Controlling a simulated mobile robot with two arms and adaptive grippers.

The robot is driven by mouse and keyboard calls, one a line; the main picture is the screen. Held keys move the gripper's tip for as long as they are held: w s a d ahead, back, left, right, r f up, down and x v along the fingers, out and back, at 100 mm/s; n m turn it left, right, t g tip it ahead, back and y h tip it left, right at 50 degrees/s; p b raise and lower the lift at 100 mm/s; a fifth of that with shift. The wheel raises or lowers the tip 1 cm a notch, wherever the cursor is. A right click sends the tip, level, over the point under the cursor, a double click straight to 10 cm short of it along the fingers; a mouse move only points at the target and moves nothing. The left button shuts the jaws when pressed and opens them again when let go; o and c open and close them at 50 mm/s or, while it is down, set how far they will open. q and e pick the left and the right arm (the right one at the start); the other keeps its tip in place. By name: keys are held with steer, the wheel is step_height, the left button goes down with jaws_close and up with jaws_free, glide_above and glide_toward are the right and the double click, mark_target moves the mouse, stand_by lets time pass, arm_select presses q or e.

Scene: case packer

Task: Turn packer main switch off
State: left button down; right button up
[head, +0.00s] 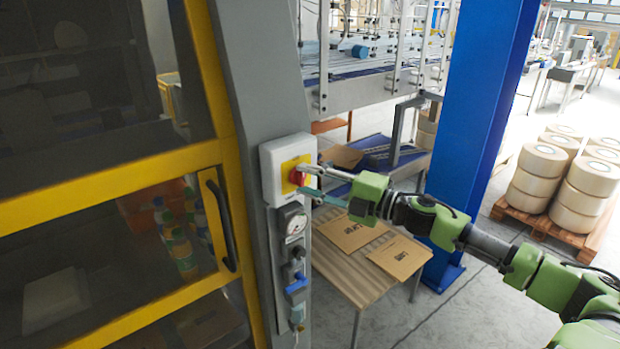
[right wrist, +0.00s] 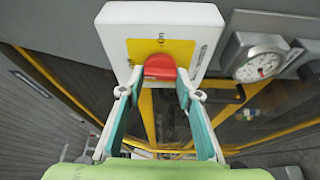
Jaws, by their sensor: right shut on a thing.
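The packer main switch is a white box (head: 272,163) with a yellow plate and a red knob (head: 296,177), mounted on the grey machine column. In the right wrist view the red knob (right wrist: 160,67) sits on the yellow plate (right wrist: 140,50) of the box (right wrist: 205,18). My right gripper (head: 311,180) reaches the switch from the right. Its two fingers are shut on the red knob, one on each side of it. In the right wrist view the gripper (right wrist: 160,85) shows both fingertips at the knob's sides. My left gripper is not in view.
Below the switch are a pressure gauge (head: 296,222) and a blue valve (head: 297,285). Left of the column is a yellow-framed door with a dark handle (head: 221,226). A wooden table (head: 355,290) with flat cardboard and a blue pillar (head: 480,120) stand to the right.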

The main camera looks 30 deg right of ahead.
steer(key=shift+n, duration=0.4)
steer(key=o, duration=1.1)
steer(key=shift+s, duration=0.1)
steer(key=shift+v, duration=0.9)
steer(key=v, duration=1)
steer(key=shift+d+r, duration=0.1)
